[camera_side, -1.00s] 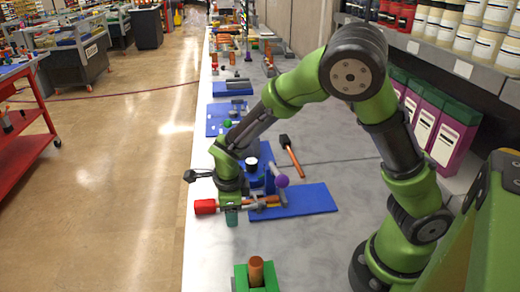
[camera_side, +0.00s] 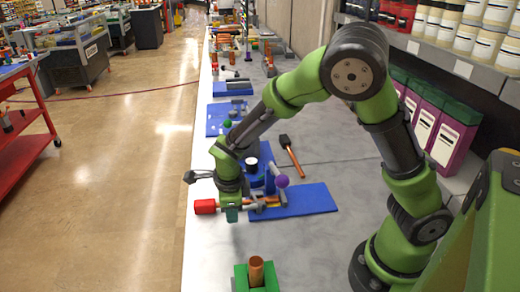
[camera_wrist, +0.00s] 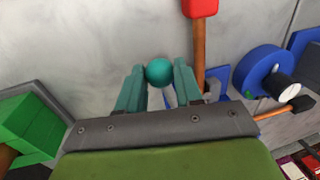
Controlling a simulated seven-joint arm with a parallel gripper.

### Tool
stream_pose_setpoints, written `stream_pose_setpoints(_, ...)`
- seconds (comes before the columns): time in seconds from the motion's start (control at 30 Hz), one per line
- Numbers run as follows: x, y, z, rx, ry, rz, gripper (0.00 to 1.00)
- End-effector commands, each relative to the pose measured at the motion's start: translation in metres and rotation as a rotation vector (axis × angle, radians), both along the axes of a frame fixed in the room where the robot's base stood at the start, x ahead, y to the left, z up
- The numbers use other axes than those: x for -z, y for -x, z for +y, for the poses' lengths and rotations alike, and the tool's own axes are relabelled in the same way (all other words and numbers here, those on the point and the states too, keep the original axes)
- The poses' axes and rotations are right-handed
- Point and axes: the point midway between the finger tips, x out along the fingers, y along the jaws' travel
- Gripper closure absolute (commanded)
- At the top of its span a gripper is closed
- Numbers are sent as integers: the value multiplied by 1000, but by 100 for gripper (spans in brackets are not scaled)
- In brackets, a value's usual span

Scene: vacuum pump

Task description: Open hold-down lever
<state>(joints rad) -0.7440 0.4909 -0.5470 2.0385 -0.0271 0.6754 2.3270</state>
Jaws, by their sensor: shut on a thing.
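In the wrist view a teal ball knob (camera_wrist: 159,72) sits between the teal fingertips of my gripper (camera_wrist: 159,80). The fingers are shut on it. A bar below the knob is mostly hidden, so the rest of the lever cannot be made out. In the side view my gripper (camera_side: 232,212) points down beside the left edge of the blue plate (camera_side: 312,200) and hides the knob. The blue pump body with its black-and-white cylinder (camera_side: 251,163) stands just behind. It also shows in the wrist view as a blue disc (camera_wrist: 256,65) at right.
A red-ended rod (camera_side: 205,206) lies close to my gripper. A purple ball (camera_side: 282,181) stands just right. A hammer (camera_side: 291,158) lies behind. A green block (camera_side: 242,279) holding a copper cylinder (camera_side: 256,270) stands in front. Bare bench lies between that block and my gripper.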

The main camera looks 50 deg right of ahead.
Motion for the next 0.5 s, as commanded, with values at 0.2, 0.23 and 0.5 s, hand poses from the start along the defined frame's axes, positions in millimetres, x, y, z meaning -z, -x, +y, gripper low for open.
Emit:
stream_pose_setpoints(0.2, -1, 7, 4, -99, -2, -1, 100)
stream_pose_setpoints(0.23, -1, 8, 5, -119, -2, -1, 100)
stream_pose_setpoints(0.5, -1, 25, 10, -352, -3, -1, 100)
